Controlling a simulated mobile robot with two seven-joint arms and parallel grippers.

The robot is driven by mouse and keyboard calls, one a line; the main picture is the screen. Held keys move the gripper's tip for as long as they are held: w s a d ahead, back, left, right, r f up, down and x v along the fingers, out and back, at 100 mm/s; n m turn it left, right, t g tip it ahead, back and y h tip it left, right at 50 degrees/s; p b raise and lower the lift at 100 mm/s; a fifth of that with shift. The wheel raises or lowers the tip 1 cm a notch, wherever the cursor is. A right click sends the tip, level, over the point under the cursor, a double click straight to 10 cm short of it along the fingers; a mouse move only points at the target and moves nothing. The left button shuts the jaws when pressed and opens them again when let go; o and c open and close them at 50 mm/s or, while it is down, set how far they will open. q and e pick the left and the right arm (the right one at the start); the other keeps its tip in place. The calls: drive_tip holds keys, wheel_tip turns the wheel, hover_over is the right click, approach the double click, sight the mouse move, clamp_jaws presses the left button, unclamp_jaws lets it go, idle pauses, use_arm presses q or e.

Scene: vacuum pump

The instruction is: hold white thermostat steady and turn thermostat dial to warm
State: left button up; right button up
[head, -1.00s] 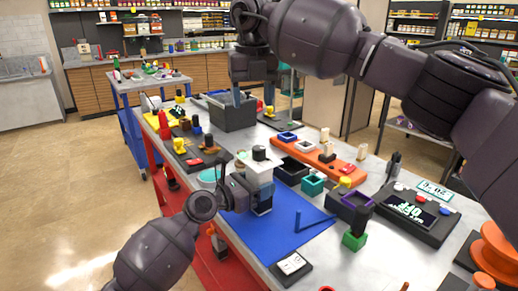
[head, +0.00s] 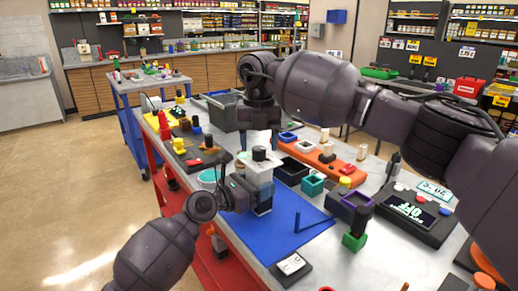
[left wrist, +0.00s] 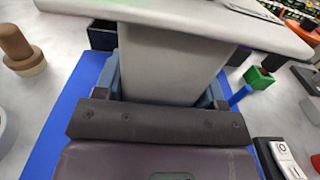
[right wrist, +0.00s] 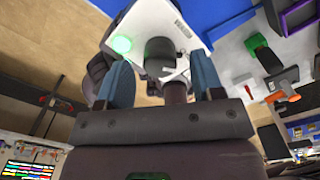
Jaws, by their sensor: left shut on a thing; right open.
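The white thermostat (head: 260,172) stands upright over a blue mat, with its black dial (head: 259,153) on top. My left gripper (head: 258,198) is shut on the thermostat's grey-white lower body (left wrist: 170,60), which also shows between the blue fingers in the left wrist view. My right gripper (head: 260,138) is open and points down just above the dial. In the right wrist view, the dial (right wrist: 160,57) shows between its two open fingers, beside a lit green light (right wrist: 121,44) on the white top. I cannot tell whether the fingers touch the dial.
The blue mat (head: 275,245) covers the table's front middle. Behind and right are an orange tray (head: 345,167), small coloured boxes, a green block (head: 354,242) and a black panel reading OFF (head: 410,214). A grey bin (head: 222,112) stands at the back. A small switch plate (head: 290,265) lies in front.

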drive_tip(key=shift+f, duration=0.95)
drive_tip(key=c, duration=0.9)
drive_tip(key=shift+c, duration=0.2)
drive_tip(key=n, duration=0.5)
drive_tip(key=shift+n, duration=0.3)
drive_tip(key=n, duration=0.6)
drive_tip(key=shift+n, duration=0.3)
